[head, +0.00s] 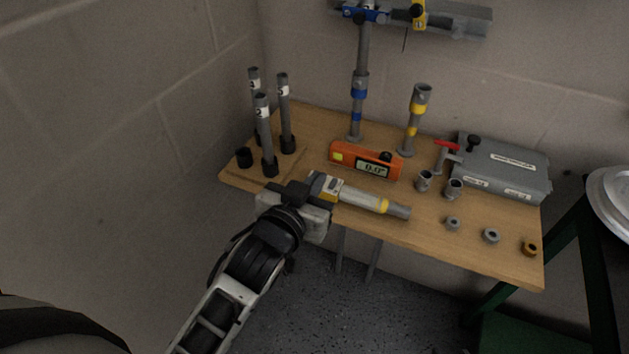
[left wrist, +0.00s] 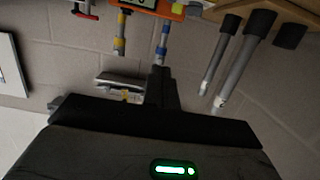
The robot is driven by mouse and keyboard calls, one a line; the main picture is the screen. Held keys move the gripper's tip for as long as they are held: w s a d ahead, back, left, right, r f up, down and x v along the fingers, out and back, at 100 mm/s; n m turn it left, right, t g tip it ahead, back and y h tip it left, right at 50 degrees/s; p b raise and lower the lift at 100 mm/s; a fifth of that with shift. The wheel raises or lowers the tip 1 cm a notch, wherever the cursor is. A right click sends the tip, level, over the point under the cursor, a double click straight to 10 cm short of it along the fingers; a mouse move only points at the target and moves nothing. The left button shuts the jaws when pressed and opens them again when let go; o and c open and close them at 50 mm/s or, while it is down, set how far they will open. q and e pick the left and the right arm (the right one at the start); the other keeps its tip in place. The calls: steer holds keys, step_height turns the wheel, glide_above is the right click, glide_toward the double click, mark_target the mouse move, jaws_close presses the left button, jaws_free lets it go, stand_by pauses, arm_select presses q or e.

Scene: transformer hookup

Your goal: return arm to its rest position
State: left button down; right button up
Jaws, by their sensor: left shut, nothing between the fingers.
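My left arm comes in from the bottom left in the head view. My left gripper (head: 316,184) is over the table's front left edge, next to the rear end of a grey and yellow cylindrical tool (head: 362,198) lying there. Whether they touch is hard to tell. In the left wrist view the gripper's dark fingers (left wrist: 160,88) are together with nothing between them. My right arm and gripper do not show.
Walls stand behind and left. Floor (head: 300,300) is open in front.

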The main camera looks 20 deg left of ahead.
arm_select(q)
steer(key=shift+f, duration=0.1)
stand_by(0.4)
steer(key=s+d+f+m+g+h, duration=0.1)
steer(key=s+f+g, duration=0.4)
steer(key=s+f, duration=0.9)
step_height(320, 180, down, 3)
steer(key=shift+s+f+m+g+h, duration=0.1)
steer(key=shift+s+m+g+h, duration=0.25)
steer(key=shift+m+h, duration=0.25)
